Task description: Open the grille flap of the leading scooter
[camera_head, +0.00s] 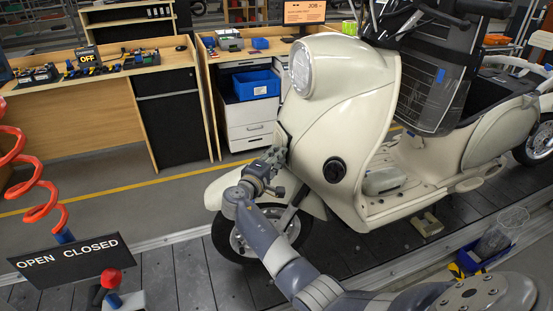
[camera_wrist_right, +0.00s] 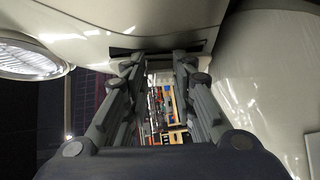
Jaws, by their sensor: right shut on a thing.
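The cream scooter (camera_head: 340,120) stands on the slat conveyor with its round headlight (camera_head: 301,68) facing left. My right gripper (camera_head: 277,155) is at the scooter's front, below the headlight. It is shut on the dark grille flap (camera_head: 283,133), which is mostly hidden by the fingers. In the right wrist view, both fingers of my right gripper (camera_wrist_right: 158,62) reach up to a dark slot in the cream front panel, and the headlight (camera_wrist_right: 28,60) is at the left. How far the flap stands open cannot be told. My left gripper is not in view.
The front wheel (camera_head: 228,240) is below my right arm. An OPEN/CLOSED sign (camera_head: 70,255) with a red-topped lever (camera_head: 111,279) and a red coiled hose (camera_head: 38,180) stand at the left. Workbenches (camera_head: 105,100) and a drawer unit (camera_head: 248,115) are behind.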

